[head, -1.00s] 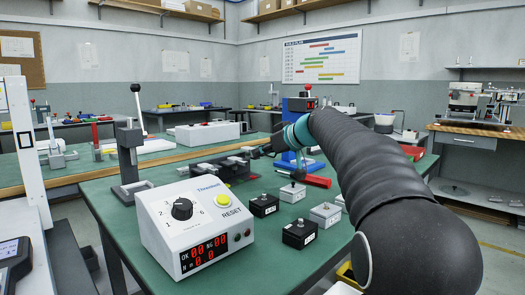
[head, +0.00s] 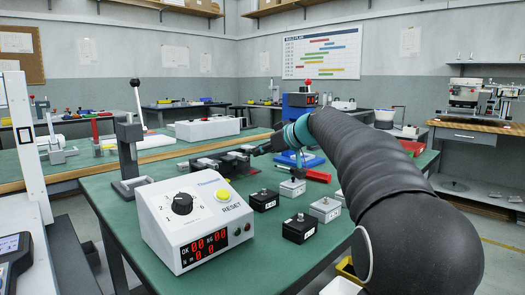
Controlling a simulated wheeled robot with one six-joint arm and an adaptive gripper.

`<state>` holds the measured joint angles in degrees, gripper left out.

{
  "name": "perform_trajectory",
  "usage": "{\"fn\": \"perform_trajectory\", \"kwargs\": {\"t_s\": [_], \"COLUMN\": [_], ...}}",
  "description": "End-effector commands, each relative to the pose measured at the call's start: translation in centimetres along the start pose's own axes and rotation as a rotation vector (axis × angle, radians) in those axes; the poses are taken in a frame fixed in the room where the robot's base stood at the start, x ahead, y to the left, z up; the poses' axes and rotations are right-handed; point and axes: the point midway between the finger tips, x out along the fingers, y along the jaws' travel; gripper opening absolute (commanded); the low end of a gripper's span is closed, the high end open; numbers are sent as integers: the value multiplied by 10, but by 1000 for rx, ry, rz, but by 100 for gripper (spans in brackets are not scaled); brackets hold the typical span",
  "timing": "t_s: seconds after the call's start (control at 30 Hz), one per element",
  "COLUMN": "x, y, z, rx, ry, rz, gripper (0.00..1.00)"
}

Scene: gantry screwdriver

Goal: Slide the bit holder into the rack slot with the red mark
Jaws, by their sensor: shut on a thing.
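My gripper (head: 259,150) is at the far part of the green table, small and partly hidden behind its own wrist. It is shut on the bit holder, which is too small and too covered to make out. The gripper is at the right end of a low dark fixture (head: 208,164), which may be the rack. I cannot tell whether they touch. No red slot mark can be made out.
A white control box (head: 196,222) stands in front, with a lever press (head: 130,155) behind its left side. Several small dark and pale blocks (head: 298,228) stand right of the box. A blue stand (head: 300,130) and a red bar (head: 318,176) are behind them.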

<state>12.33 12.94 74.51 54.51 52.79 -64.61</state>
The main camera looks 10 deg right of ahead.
Motion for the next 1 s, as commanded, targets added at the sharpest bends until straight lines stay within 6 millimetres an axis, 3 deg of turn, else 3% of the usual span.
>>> {"fn": "perform_trajectory", "kwargs": {"t_s": [0.27,0.3,0.4,0.43,0.77,1.0], "x": [2,2,2,2,0,-32], "y": [0,0,0,0,0,1], "z": [3,4,4,4,5,4], "rx": [0,0,0,0,2,1], "ry": [0,0,0,0,-2,0], "rz": [0,0,0,0,-1,3], "gripper": [0,17,42,44,44,44]}}
